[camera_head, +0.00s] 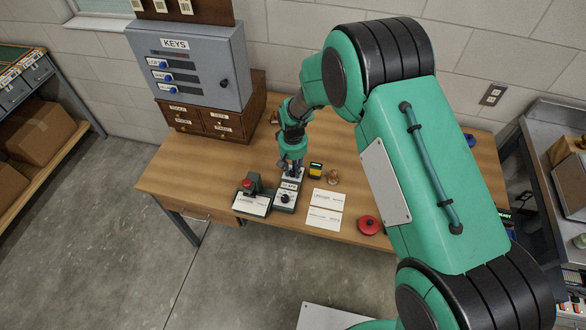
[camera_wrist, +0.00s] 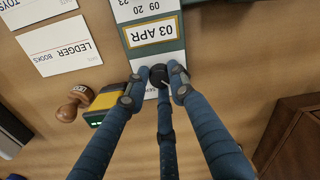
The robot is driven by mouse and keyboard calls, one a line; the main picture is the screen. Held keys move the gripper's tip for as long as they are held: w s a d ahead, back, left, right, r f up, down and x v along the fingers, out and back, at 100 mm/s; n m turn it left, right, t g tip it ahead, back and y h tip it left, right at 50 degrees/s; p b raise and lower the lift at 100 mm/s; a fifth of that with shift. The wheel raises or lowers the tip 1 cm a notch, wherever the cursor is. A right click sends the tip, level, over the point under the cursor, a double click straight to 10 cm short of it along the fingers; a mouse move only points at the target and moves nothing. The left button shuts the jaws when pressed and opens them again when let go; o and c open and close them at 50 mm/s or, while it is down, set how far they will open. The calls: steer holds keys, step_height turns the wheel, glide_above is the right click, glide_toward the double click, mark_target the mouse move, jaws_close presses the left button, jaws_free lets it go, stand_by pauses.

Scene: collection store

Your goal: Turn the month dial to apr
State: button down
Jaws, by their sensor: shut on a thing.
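The date device (camera_head: 289,186) is a grey-green block on the desk. In the wrist view its yellow-framed window (camera_wrist: 152,34) reads "03 APR", with a strip of numbers above it. My gripper (camera_wrist: 157,79) is shut on a small black dial knob (camera_wrist: 158,74) beside that window. The fingers hide part of the knob and of the white label by it, so the label cannot be read in full. In the head view my gripper (camera_head: 291,167) is at the far end of the device. Another black knob (camera_head: 284,198) shows at its near end.
A stamp press with a red top (camera_head: 248,184) stands close at left. Ledger cards (camera_head: 324,217), a yellow-black box (camera_head: 315,170), a wooden stamp (camera_head: 333,177) and a red round object (camera_head: 369,225) lie at right. The key cabinet (camera_head: 190,70) stands behind. The desk's left part is clear.

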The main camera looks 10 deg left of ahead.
mark_target(293, 171)
steer(key=shift+m, duration=0.4)
steer(key=c, duration=1.5)
jaws_free()
step_height(293, 171, up, 12)
steer(key=shift+f, duration=0.1)
